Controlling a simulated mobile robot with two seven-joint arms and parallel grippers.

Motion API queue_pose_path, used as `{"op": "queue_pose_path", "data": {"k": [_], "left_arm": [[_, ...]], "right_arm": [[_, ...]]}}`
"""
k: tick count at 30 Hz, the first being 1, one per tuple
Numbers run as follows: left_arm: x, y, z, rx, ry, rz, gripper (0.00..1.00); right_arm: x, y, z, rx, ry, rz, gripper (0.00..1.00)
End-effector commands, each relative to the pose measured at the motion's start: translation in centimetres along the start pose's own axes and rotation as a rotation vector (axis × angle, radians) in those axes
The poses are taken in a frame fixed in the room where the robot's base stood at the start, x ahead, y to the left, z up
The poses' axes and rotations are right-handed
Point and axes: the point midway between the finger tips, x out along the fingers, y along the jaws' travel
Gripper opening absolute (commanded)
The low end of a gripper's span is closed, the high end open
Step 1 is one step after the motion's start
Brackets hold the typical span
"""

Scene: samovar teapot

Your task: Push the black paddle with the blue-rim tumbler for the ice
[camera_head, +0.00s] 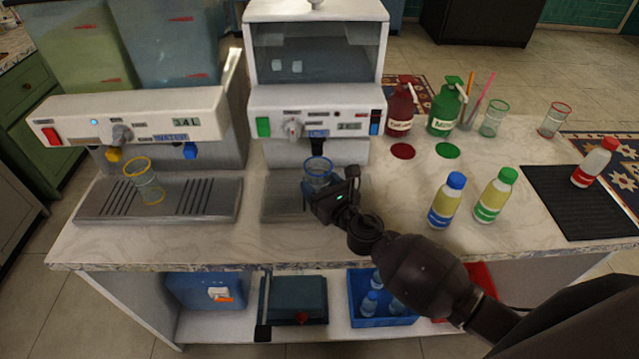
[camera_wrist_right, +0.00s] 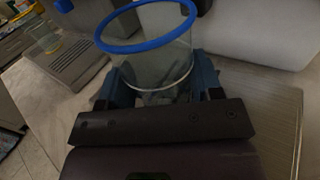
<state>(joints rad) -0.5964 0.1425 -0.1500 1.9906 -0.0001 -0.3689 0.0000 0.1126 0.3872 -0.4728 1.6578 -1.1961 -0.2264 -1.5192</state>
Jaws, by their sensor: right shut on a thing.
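My right gripper (camera_head: 331,197) is shut on the blue-rim tumbler (camera_head: 318,168), which looks upright under the white ice machine (camera_head: 320,100). In the right wrist view the tumbler (camera_wrist_right: 150,55) stands between the two fingers of the gripper (camera_wrist_right: 155,90), its blue rim uppermost. The black paddle (camera_head: 318,134) hangs below the machine's front panel, just above the tumbler's rim. I cannot tell whether the rim touches it. The machine's window shows a couple of ice cubes (camera_head: 288,66). My left gripper is not in view.
A water dispenser (camera_head: 140,125) stands left, with a yellow-rim tumbler (camera_head: 148,185) on its drip tray (camera_head: 225,200). Blue-capped (camera_head: 446,200) and green-capped (camera_head: 495,195) bottles stand right of my gripper. A red-capped bottle (camera_head: 595,163) stands on a black mat (camera_head: 575,215).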

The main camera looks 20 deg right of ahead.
Motion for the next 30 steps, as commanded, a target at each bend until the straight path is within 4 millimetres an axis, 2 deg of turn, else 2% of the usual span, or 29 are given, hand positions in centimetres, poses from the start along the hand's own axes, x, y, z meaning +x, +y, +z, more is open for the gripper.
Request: {"op": "queue_pose_path", "data": {"k": [5, 30], "left_arm": [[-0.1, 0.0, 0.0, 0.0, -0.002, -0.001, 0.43], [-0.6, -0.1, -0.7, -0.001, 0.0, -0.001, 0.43]], "right_arm": [[-0.5, 0.3, 0.0, 0.001, 0.0, 0.0, 0.36], [-7.4, 4.6, -0.2, 0.001, 0.001, 0.001, 0.36]]}}
